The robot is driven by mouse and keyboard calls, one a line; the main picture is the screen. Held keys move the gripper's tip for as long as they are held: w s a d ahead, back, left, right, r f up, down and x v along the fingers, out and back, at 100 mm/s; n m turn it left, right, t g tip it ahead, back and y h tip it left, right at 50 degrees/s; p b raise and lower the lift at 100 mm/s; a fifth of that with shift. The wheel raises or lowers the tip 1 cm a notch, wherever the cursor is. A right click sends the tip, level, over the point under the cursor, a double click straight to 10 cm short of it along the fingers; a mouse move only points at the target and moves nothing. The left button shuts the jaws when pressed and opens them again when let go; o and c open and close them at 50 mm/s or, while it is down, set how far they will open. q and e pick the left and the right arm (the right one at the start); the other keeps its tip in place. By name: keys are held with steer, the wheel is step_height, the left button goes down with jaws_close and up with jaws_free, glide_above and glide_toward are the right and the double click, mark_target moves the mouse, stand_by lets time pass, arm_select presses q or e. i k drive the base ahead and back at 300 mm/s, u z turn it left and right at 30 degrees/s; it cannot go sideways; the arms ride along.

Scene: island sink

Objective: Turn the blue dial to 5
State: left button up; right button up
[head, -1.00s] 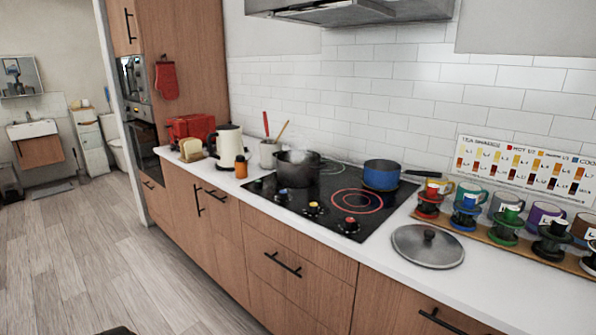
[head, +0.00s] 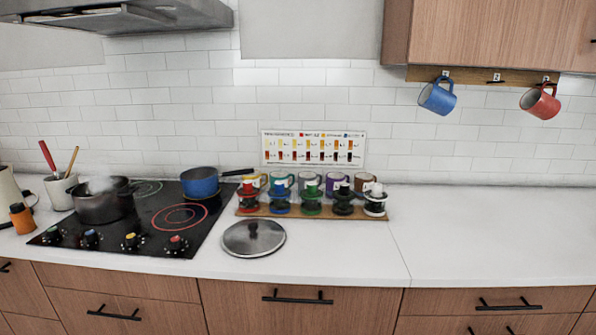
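A dial with a blue top (head: 91,238) sits in the row of knobs along the front of the black cooktop. It is between a green-topped knob (head: 53,236) and a yellow-topped knob (head: 131,241); a red-topped knob (head: 176,244) is at the right. The dial's setting is too small to read. A separate blue dial-like piece (head: 280,203) stands on the wooden board (head: 300,212), between red and green ones. Neither of my grippers is in view.
A steaming dark pot (head: 104,205) stands on the cooktop (head: 150,210) behind the knobs. A blue saucepan (head: 199,184) is at its back right. A lid (head: 253,240) lies on the counter. The right counter (head: 480,230) is clear. Blue and red mugs hang above.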

mark_target(91, 236)
steer(key=u, duration=1.5)
